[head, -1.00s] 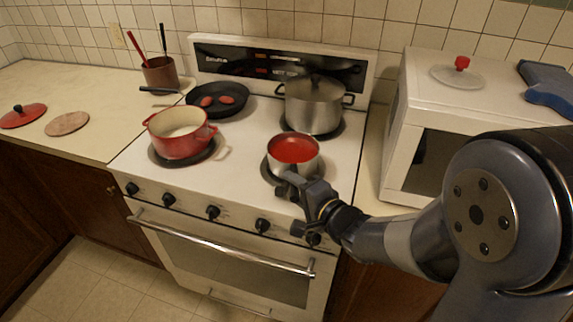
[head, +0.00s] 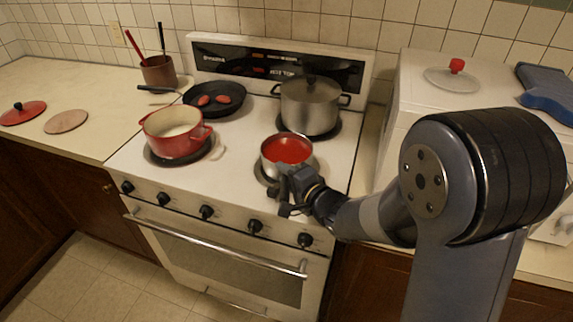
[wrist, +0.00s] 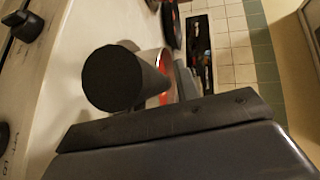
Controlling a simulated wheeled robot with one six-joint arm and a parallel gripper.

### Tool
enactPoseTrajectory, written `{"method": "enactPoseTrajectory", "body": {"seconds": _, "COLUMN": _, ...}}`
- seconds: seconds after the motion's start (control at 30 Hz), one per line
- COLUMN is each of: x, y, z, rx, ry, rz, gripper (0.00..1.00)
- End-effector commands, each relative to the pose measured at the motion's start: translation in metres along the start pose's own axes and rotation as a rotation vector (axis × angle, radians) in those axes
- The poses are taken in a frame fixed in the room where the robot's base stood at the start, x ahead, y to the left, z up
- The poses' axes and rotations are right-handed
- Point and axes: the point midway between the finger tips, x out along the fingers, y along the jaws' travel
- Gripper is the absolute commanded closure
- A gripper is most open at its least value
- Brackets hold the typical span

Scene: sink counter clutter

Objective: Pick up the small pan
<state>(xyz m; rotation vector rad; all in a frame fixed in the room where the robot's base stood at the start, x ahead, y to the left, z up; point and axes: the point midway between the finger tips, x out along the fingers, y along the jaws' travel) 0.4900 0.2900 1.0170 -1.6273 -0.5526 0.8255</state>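The small pan (head: 286,152) is a metal saucepan with bright red contents. It sits upright on the front right burner. My gripper (head: 284,193) is at the pan's near side, in front of the handle area, and hides most of the handle in the head view. In the wrist view, the round dark end of what looks like the handle (wrist: 112,78) faces the camera.
A red pot (head: 174,136) stands front left on the stove. A black skillet (head: 224,106) with red items and a lidded steel pot (head: 309,105) are behind. Stove knobs (head: 255,226) line the front edge. A white microwave (head: 400,96) stands right.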

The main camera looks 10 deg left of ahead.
Motion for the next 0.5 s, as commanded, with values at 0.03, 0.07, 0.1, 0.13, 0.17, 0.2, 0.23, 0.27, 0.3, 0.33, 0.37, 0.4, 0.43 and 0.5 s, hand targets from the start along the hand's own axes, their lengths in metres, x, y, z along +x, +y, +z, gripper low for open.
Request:
{"method": "enactPoseTrajectory", "body": {"seconds": 0.03, "x": -0.0001, "y": 0.0000, "z": 0.0000, "rx": 0.000, "ry": 0.000, "rz": 0.000, "gripper": 0.74}}
{"method": "enactPoseTrajectory", "body": {"seconds": 0.07, "x": -0.0001, "y": 0.0000, "z": 0.0000, "rx": 0.000, "ry": 0.000, "rz": 0.000, "gripper": 0.76}}
{"method": "enactPoseTrajectory", "body": {"seconds": 0.1, "x": -0.0002, "y": 0.0000, "z": 0.0000, "rx": 0.000, "ry": 0.000, "rz": 0.000, "gripper": 0.80}}
{"method": "enactPoseTrajectory", "body": {"seconds": 0.13, "x": -0.0002, "y": -0.0001, "z": 0.0000, "rx": 0.000, "ry": 0.000, "rz": 0.000, "gripper": 0.82}}
{"method": "enactPoseTrajectory", "body": {"seconds": 0.17, "x": -0.0002, "y": 0.0000, "z": 0.0000, "rx": 0.000, "ry": 0.000, "rz": 0.000, "gripper": 0.85}}
{"method": "enactPoseTrajectory", "body": {"seconds": 0.2, "x": -0.0002, "y": 0.0000, "z": 0.0000, "rx": 0.000, "ry": 0.000, "rz": 0.000, "gripper": 0.88}}
{"method": "enactPoseTrajectory", "body": {"seconds": 0.23, "x": -0.0002, "y": 0.0000, "z": 0.0000, "rx": 0.000, "ry": 0.000, "rz": 0.000, "gripper": 0.90}}
{"method": "enactPoseTrajectory", "body": {"seconds": 0.27, "x": -0.0002, "y": 0.0000, "z": 0.0000, "rx": 0.000, "ry": 0.000, "rz": 0.000, "gripper": 0.93}}
{"method": "enactPoseTrajectory", "body": {"seconds": 0.3, "x": -0.0002, "y": 0.0000, "z": 0.0000, "rx": 0.000, "ry": 0.000, "rz": 0.000, "gripper": 0.96}}
{"method": "enactPoseTrajectory", "body": {"seconds": 0.33, "x": -0.0002, "y": 0.0000, "z": 0.0000, "rx": 0.000, "ry": 0.000, "rz": 0.000, "gripper": 0.99}}
{"method": "enactPoseTrajectory", "body": {"seconds": 0.37, "x": -0.0002, "y": 0.0000, "z": 0.0000, "rx": 0.000, "ry": 0.000, "rz": 0.000, "gripper": 1.00}}
{"method": "enactPoseTrajectory", "body": {"seconds": 0.4, "x": -0.0002, "y": 0.0000, "z": 0.0000, "rx": 0.000, "ry": 0.000, "rz": 0.000, "gripper": 1.00}}
{"method": "enactPoseTrajectory", "body": {"seconds": 0.43, "x": -0.0002, "y": 0.0001, "z": 0.0000, "rx": 0.000, "ry": 0.000, "rz": 0.000, "gripper": 1.00}}
{"method": "enactPoseTrajectory", "body": {"seconds": 0.5, "x": -0.0003, "y": 0.0001, "z": 0.0000, "rx": 0.000, "ry": 0.000, "rz": 0.000, "gripper": 1.00}}
